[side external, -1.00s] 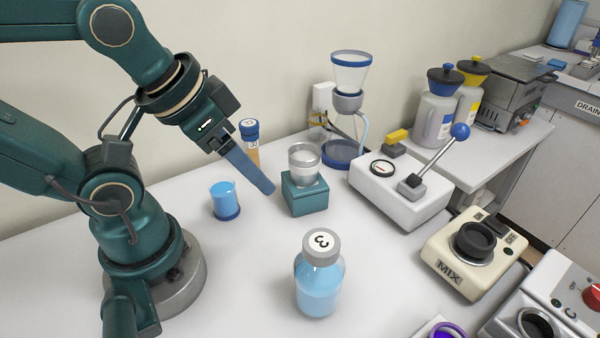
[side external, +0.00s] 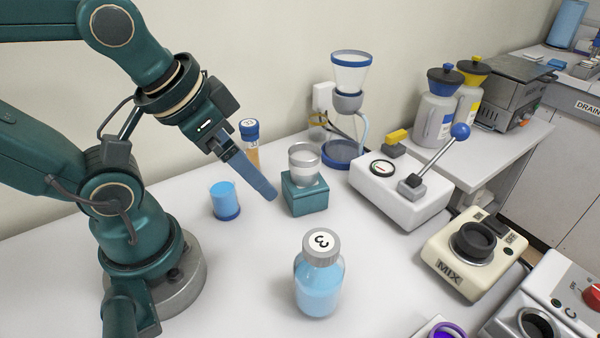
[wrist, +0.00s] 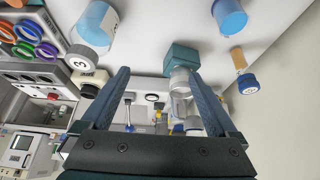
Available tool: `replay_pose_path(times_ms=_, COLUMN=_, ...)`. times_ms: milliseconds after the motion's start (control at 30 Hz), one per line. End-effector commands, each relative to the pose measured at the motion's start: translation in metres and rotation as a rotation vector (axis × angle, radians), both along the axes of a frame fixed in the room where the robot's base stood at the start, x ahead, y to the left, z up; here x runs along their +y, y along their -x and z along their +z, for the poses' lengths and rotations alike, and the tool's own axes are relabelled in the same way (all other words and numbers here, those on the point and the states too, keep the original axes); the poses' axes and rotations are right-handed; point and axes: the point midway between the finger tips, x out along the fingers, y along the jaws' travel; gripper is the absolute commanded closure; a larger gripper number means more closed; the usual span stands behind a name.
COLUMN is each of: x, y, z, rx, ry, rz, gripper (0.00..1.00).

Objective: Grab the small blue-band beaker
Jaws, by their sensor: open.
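A small beaker (side external: 224,200) with blue contents and a darker blue band at its base stands upright on the white table, left of the teal block. It also shows at the top of the wrist view (wrist: 230,16), right of the fingers. My gripper (side external: 271,195) hangs tilted above the table, to the right of the beaker and close to the teal block. In the wrist view my gripper (wrist: 157,76) has its two blue fingers spread wide with nothing between their tips. The beaker is apart from the fingers.
A teal block (side external: 305,195) with a clear vessel on it stands just right of my gripper. A blue-capped vial (side external: 250,132) is behind. A grey-capped bottle (side external: 319,280) stands in front. A lever device (side external: 402,190) and mixer (side external: 473,250) are right.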

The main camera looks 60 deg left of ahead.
Motion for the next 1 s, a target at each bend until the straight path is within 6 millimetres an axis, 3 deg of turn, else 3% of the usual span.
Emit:
replay_pose_path(times_ms=267, x=0.036, y=0.015, z=-0.025, rx=0.205, ry=-0.239, rz=-0.107, gripper=0.06)
replay_pose_path(times_ms=567, x=0.077, y=0.029, z=-0.059, rx=0.599, ry=-0.605, rz=-0.423, gripper=0.06)
replay_pose_path(times_ms=800, x=0.100, y=0.022, z=-0.075, rx=0.862, ry=-0.915, rz=-0.728, gripper=0.06)
replay_pose_path(times_ms=1000, x=0.108, y=0.010, z=-0.088, rx=1.025, ry=-1.149, rz=-0.971, gripper=0.06)
